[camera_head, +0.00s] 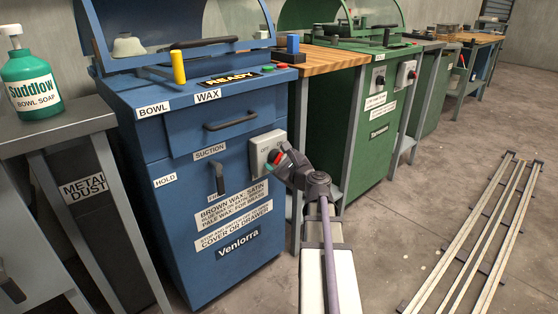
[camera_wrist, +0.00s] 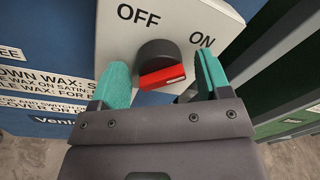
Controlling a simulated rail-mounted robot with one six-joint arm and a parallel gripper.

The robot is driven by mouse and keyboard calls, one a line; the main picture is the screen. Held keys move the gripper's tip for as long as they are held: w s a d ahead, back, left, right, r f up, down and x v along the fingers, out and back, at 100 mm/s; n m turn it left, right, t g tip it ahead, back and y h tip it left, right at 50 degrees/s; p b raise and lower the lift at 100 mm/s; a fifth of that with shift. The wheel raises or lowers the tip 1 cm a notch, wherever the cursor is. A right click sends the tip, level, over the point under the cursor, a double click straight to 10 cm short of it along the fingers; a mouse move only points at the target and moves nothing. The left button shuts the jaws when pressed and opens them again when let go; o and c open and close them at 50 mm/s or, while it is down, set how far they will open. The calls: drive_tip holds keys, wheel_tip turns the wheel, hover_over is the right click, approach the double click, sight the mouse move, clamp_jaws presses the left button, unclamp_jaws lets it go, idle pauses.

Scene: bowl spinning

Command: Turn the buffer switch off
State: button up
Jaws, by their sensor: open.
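A light grey switch box (camera_head: 263,144) sits on the right part of the blue Venlorra machine's (camera_head: 180,150) front. In the wrist view the switch plate (camera_wrist: 110,40) reads OFF at upper left and ON at upper right. Its round black knob (camera_wrist: 157,52) carries a red handle (camera_wrist: 162,77) that lies nearly level, its right end tilted slightly up, below the ON word. My gripper (camera_wrist: 164,80) is open, with one teal fingertip on each side of the knob, apart from it. In the head view my gripper (camera_head: 285,160) is at the switch box and partly hides it.
The blue machine has a drawer handle (camera_head: 227,121), a suction handle (camera_head: 219,180) and a READY sign (camera_head: 231,79). A green machine (camera_head: 376,120) with its own switch stands to the right. A metal rail frame (camera_head: 470,240) lies on the floor at right. A soap bottle (camera_head: 30,85) stands at left.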

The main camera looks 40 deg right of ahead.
drive_tip(key=c, duration=0.9)
drive_tip(key=shift+o, duration=0.2)
drive_tip(key=shift+n, duration=0.4)
drive_tip(key=n, duration=0.3)
drive_tip(key=shift+n+b, duration=0.35)
drive_tip(key=shift+n, duration=0.05)
drive_tip(key=n, duration=0.4)
drive_tip(key=shift+n+t, duration=0.3)
drive_tip(key=shift+n, duration=0.1)
drive_tip(key=n+y, duration=0.1)
drive_tip(key=n, duration=0.3)
drive_tip(key=shift+n+b, duration=0.35)
drive_tip(key=shift+n, duration=0.05)
drive_tip(key=n, duration=0.4)
drive_tip(key=shift+n+y, duration=0.3)
drive_tip(key=shift+d, duration=0.1)
drive_tip(key=o, duration=0.9)
drive_tip(key=shift+c, duration=0.2)
